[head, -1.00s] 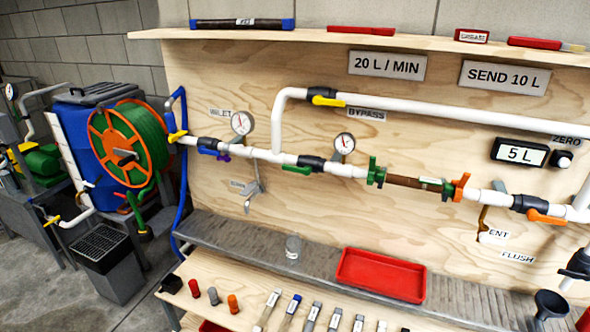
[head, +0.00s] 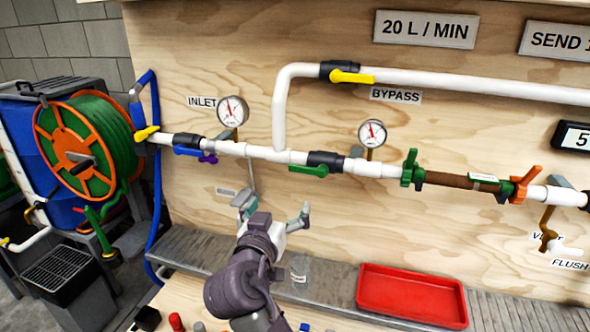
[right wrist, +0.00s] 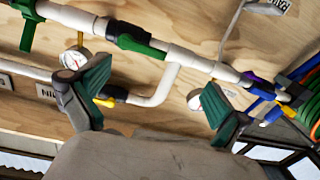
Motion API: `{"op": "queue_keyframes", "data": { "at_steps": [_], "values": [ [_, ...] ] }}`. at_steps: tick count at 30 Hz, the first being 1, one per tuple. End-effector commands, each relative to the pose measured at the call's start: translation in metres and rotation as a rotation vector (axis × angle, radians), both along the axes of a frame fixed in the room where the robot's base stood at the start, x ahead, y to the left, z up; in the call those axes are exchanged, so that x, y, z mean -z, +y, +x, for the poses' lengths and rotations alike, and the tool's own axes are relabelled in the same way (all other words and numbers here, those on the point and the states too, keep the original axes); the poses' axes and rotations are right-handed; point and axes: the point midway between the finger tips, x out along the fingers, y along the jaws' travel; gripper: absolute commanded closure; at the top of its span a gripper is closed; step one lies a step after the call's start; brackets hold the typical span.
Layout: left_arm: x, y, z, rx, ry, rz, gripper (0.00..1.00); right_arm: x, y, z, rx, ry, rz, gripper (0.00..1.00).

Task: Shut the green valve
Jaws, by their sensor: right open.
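The green valve has a green lever (head: 308,170) on a black body (head: 326,160) in the white horizontal pipe. The lever lies along the pipe and points left in the head view. In the right wrist view the green lever (right wrist: 142,45) shows near the top, beyond the fingers. My right gripper (head: 272,212) is open and empty, below and left of the lever, apart from it. Its two green-padded fingers (right wrist: 150,92) are spread wide in the wrist view. My left gripper is not in view.
Two gauges (head: 232,111) (head: 372,133) stand above the pipe. A blue lever (head: 188,151), a yellow bypass lever (head: 352,77) and a green clamp (head: 409,169) are nearby. A red tray (head: 412,292) and a small clear jar (head: 299,268) sit on the ledge below.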

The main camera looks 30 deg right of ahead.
Motion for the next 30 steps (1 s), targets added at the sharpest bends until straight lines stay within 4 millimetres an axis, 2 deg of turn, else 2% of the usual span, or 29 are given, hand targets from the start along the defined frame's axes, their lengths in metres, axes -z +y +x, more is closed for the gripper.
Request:
{"op": "queue_keyframes", "data": {
  "at_steps": [3,6,13,22,30],
  "values": [
    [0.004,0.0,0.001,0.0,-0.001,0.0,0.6,-0.018,-0.009,-0.014,0.046,-0.067,0.026,0.0],
    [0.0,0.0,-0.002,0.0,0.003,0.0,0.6,-0.022,-0.015,-0.012,0.055,-0.075,0.027,0.0],
    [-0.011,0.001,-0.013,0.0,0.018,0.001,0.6,-0.024,-0.047,0.015,0.055,-0.071,0.021,0.0],
    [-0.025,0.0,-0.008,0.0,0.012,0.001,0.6,-0.022,-0.093,0.055,0.053,-0.069,0.024,0.0],
    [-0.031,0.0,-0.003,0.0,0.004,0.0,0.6,-0.02,-0.112,0.072,0.05,-0.07,0.026,0.0]
  ]
}}
